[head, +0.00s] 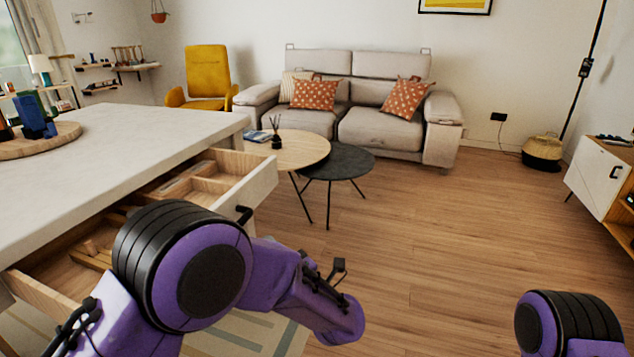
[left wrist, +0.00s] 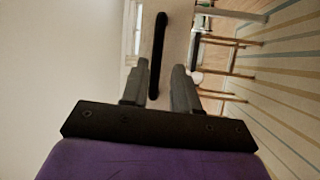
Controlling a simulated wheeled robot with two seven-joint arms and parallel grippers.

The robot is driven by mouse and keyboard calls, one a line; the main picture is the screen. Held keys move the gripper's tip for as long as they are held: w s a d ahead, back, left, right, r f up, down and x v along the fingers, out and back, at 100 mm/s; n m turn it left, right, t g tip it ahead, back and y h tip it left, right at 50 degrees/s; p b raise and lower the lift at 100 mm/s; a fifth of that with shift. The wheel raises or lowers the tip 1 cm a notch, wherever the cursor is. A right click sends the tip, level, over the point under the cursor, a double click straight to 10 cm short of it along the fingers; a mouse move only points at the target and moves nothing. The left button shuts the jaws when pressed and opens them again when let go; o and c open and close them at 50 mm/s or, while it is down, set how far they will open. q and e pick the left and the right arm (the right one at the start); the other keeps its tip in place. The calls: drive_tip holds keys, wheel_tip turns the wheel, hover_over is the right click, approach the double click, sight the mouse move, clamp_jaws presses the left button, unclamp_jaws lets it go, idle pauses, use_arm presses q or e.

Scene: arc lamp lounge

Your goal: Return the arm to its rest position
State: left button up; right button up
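My left arm, purple and black, reaches across the lower left of the head view, in front of the white-topped counter (head: 130,130). Its gripper is hidden there. In the left wrist view my left gripper (left wrist: 161,66) is open, its two grey fingers apart. A black bar handle (left wrist: 158,28) appears in the gap between them, touching neither; its depth is unclear. The head view shows a black handle (head: 244,215) on the front of a pulled-out wooden drawer (head: 262,184). Part of my right arm shows at the lower right; its gripper is out of frame.
The drawer has wooden dividers; another open drawer section (head: 45,290) is partly behind my arm. A round wooden tray (head: 40,143) sits on the counter. Two round tables (head: 305,148) (head: 340,160) and a sofa (head: 375,130) stand beyond. Floor (head: 440,250) on the right is clear.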

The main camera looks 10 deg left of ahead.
use_arm(q)
wheel_tip(320, 180, down, 16)
drive_tip(key=s+a+m+t+h, duration=0.25)
drive_tip(key=m+h, duration=0.75)
drive_tip(key=m, duration=0.6)
drive_tip(key=s+a+f+m+g+h, duration=0.3)
drive_tip(key=s+a+f+g, duration=0.15)
drive_tip(key=s+f, duration=0.5)
drive_tip(key=s+a+f+g, duration=0.2)
drive_tip(key=s+f, duration=0.1)
drive_tip(key=s, duration=0.4)
drive_tip(key=s+a+f+m+g, duration=0.1)
drive_tip(key=s+a+f+g, duration=0.15)
drive_tip(key=s, duration=0.55)
drive_tip(key=s+a+f+g, duration=0.2)
drive_tip(key=s+f, duration=0.2)
drive_tip(key=s, duration=0.3)
wheel_tip(320, 180, up, 13)
drive_tip(key=p, duration=1.2)
drive_tip(key=shift+y, duration=0.3)
